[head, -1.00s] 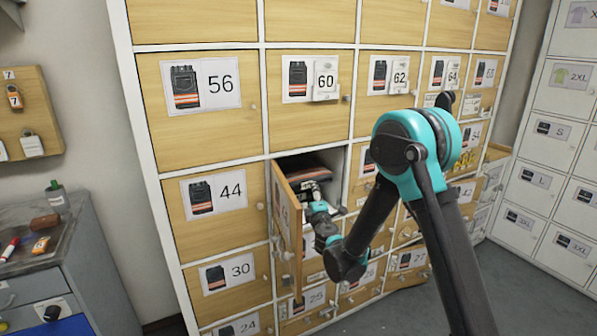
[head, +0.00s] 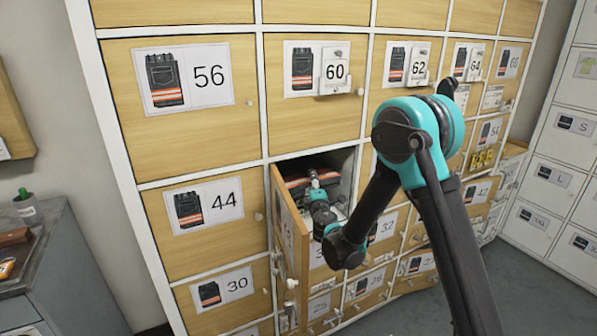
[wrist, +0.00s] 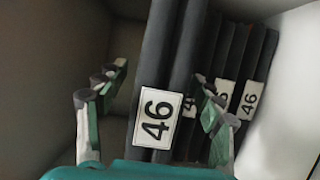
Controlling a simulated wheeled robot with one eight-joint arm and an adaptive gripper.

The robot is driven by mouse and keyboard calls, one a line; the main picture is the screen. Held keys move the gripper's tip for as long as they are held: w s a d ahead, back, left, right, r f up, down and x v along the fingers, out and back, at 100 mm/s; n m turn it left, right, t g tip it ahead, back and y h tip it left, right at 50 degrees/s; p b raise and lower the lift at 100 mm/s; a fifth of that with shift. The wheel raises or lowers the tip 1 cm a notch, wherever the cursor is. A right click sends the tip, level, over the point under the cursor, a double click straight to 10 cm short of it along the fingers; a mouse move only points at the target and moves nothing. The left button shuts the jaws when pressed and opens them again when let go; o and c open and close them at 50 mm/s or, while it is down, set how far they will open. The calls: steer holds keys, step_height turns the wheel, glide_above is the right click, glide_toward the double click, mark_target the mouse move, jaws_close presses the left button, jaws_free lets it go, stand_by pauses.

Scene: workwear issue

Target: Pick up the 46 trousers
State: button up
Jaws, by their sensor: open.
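Several dark folded trousers stand side by side in an open locker compartment, with white labels reading 46. In the wrist view the nearest 46 trousers (wrist: 172,70) lie between the two fingers of my gripper (wrist: 158,112). The fingers are spread, one on each side, and I see no grip on the cloth. More 46 trousers (wrist: 250,65) are to the right, partly behind the right finger. In the head view the trousers (head: 296,186) show as dark cloth with an orange stripe, and my gripper (head: 316,185) reaches into the compartment in front of them.
The compartment's wooden door (head: 290,225) stands open on the left, close to my arm. Closed lockers surround it, such as 44 (head: 245,235) and 56 (head: 225,120). A grey cabinet (head: 70,280) stands at the lower left. The compartment's pale right wall (wrist: 292,85) is bare.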

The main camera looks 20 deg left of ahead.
steer(key=shift+w+a, duration=0.1)
jaws_close()
stand_by(0.4)
